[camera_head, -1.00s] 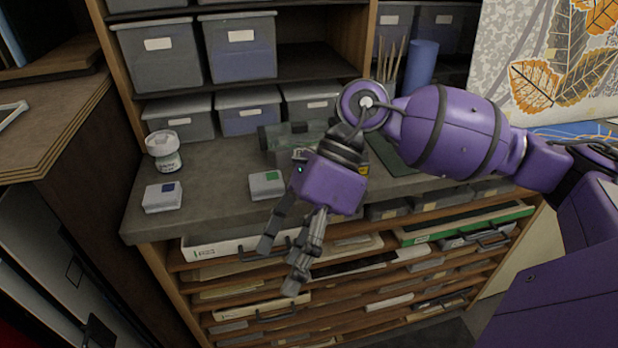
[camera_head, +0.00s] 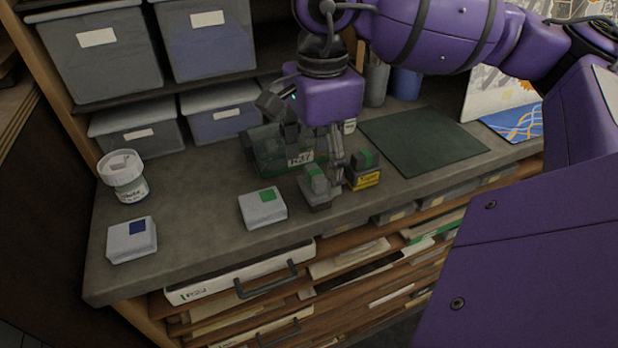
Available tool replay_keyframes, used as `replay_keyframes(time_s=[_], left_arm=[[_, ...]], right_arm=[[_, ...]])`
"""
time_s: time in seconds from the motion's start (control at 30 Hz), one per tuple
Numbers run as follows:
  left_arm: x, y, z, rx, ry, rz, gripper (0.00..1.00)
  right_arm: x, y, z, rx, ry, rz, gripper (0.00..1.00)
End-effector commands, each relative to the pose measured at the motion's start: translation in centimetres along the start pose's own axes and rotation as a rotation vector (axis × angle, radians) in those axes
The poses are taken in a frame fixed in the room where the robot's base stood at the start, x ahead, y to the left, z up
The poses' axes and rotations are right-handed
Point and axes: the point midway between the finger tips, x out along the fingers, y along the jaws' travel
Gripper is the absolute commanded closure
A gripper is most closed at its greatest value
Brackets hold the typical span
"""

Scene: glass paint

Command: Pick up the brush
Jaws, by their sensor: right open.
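I cannot make out a brush clearly in the head view now. A grey cylindrical holder (camera_head: 376,84) stands at the back of the counter, and my right arm covers the space above it. My right gripper (camera_head: 314,157) is open and points down over the counter, with its fingers apart. My left gripper is not in view.
A white jar (camera_head: 124,177) and two pale boxes, one blue-marked (camera_head: 131,240) and one green-marked (camera_head: 263,207), sit on the counter (camera_head: 190,215). A dark green mat (camera_head: 424,140) lies bare at right. Grey bins (camera_head: 206,38) fill the shelves behind; drawers (camera_head: 240,281) stand open below.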

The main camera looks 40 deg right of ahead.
Motion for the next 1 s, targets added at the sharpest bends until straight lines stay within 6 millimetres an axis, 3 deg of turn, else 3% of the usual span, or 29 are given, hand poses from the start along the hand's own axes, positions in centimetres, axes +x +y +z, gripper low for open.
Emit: replay_keyframes(time_s=[0.3,0.6,1.0], left_arm=[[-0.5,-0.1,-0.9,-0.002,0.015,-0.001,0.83],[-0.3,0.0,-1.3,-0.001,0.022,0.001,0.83],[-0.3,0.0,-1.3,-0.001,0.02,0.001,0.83]], right_arm=[[4.3,-0.2,0.5,0.0,-0.002,0.001,0.27],[4.9,-0.2,0.5,0.0,-0.003,0.0,0.27],[4.8,-0.3,0.5,0.0,-0.003,-0.001,0.76]])
